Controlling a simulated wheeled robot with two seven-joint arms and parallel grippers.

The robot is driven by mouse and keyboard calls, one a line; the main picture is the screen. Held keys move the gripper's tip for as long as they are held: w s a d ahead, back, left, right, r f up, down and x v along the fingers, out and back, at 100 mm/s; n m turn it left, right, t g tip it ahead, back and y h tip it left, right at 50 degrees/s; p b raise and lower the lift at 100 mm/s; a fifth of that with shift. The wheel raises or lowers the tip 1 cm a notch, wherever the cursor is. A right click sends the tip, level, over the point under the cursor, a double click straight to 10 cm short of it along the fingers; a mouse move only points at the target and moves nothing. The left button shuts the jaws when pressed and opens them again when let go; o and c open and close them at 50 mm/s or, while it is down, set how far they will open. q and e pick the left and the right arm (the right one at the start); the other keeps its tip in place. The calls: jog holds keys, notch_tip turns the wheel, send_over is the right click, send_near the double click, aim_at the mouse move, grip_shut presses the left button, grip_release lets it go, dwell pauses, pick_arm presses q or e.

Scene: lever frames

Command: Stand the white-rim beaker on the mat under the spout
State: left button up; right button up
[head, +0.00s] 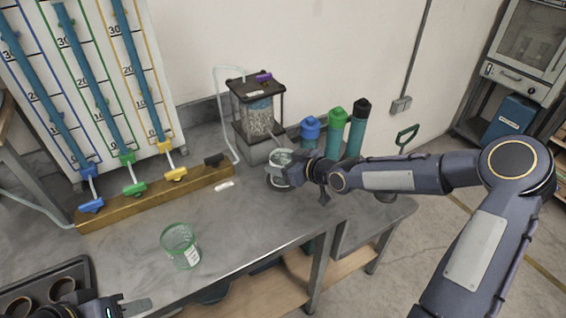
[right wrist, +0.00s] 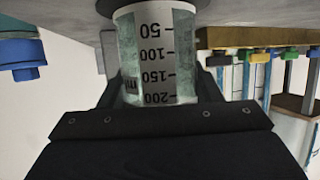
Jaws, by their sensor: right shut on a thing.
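The white-rim beaker (head: 281,157) stands upright at the front of the dispenser (head: 259,115), below where its spout comes out. My right gripper (head: 291,172) is shut around its side. In the right wrist view the beaker (right wrist: 157,55), with its printed scale, sits between the fingers (right wrist: 160,95), and its base end meets a dark round mat (right wrist: 115,6). The mat's dark edge (head: 277,186) shows below the beaker in the head view. Whether the base bears fully on it is hard to tell. My left gripper (head: 122,306) is at the bottom left, partly cut off, away from the beaker.
A green-rim beaker (head: 181,247) stands on the bench front. A dark tray with cups (head: 50,275) is at the left. Bottles with blue, green and black caps (head: 337,118) stand behind my right gripper. A lever board (head: 150,185) lies at the left back.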

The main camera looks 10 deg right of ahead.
jog(key=shift+f+b, duration=0.3)
jog(key=o, duration=1)
jog(key=shift+o, duration=0.2)
jog(key=p+v, duration=0.1)
jog(key=v, duration=0.7)
jog(key=s+h, duration=0.1)
jog(key=s+d+f+g+h, duration=0.1)
jog(key=s, duration=0.1)
jog(key=s+g+h, duration=0.1)
jog(key=s, duration=0.1)
jog(key=shift+d+f, duration=0.2)
jog(key=shift+f, duration=0.05)
jog(key=s+d+r+m+g, duration=0.1)
jog(key=s+r+m, duration=0.1)
jog(key=s, duration=0.6)
jog(key=s+r+m+g+h, duration=0.1)
jog(key=s+m, duration=0.3)
jog(key=s, duration=0.4)
jog(key=s+d+r+m+g, duration=0.1)
jog(key=s+r+m, duration=0.2)
jog(key=s, duration=0.6)
jog(key=shift+d, duration=0.35)
